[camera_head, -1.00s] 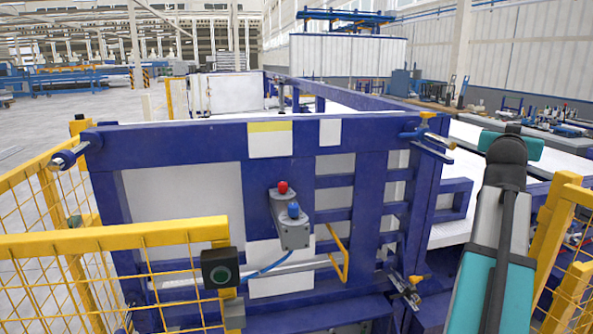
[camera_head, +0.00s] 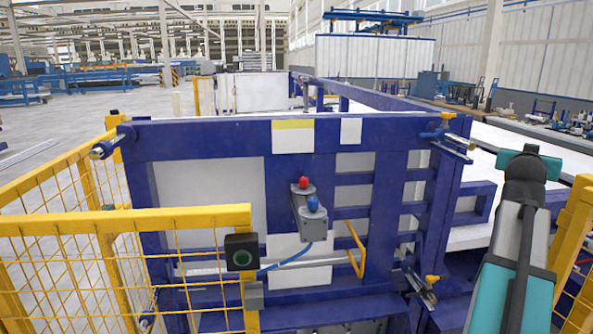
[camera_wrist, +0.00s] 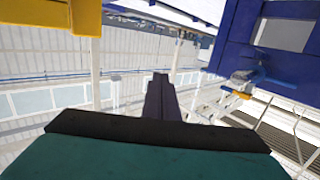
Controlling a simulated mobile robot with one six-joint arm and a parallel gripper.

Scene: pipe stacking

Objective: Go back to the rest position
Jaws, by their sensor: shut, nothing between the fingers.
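My arm (camera_head: 515,250), teal, grey and black, stands raised at the right of the head view. Its end is not clearly visible there. In the wrist view my gripper (camera_wrist: 161,92) shows as a dark, narrow pair of fingers pressed together, beyond a black and teal part of my own arm. It is shut and empty, and it touches nothing that I can see.
A blue steel frame (camera_head: 210,138) stands ahead, bearing a grey box with a red knob (camera_head: 303,183) and a blue knob (camera_head: 313,204). A yellow post (camera_head: 573,228) stands beside my arm at right.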

